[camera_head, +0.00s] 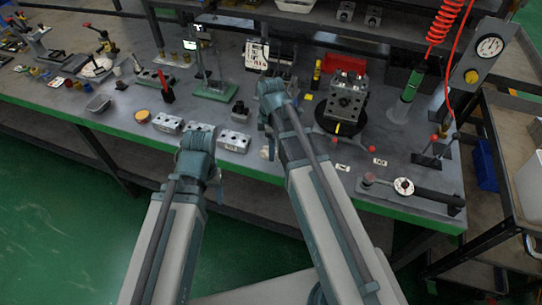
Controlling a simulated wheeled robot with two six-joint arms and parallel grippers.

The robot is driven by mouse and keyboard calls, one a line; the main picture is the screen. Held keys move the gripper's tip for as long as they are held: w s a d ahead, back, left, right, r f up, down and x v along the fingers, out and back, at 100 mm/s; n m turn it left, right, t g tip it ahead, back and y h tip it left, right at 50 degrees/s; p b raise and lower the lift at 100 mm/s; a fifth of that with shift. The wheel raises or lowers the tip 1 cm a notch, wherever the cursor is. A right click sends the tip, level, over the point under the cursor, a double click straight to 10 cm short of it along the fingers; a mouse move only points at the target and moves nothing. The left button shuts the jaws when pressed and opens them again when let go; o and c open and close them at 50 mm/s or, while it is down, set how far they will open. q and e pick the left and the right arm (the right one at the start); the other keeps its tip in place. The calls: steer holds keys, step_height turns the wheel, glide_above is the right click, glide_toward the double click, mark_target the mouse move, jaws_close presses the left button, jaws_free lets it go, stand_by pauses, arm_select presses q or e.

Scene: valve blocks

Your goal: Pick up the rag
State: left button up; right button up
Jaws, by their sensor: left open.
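A pale, flat, crumpled patch (97,66) lies at the far left of the bench and looks like the rag, though it is too small to be sure. My left gripper (197,161) is at the front edge of the bench, in front of the valve blocks. It is open and well to the right of the pale patch, touching nothing that I can make out. My right arm reaches over the middle of the bench. Its gripper end (273,97) is seen from behind, so its fingers are hidden.
Silver valve blocks (234,141) stand in a row near the front edge. A vise (346,98) on a round dark base stands right of my right arm. A red coiled hose (445,22) hangs at the right. A torque-wrench-like tool (425,193) lies front right.

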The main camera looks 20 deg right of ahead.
step_height(320, 180, down, 2)
steer(key=shift+f+b, duration=0.2)
steer(key=shift+b, duration=0.5)
arm_select(q)
step_height(320, 180, down, 2)
steer(key=shift+f, duration=0.15)
arm_select(e)
steer(key=shift+r, duration=0.1)
steer(key=c, duration=1.2)
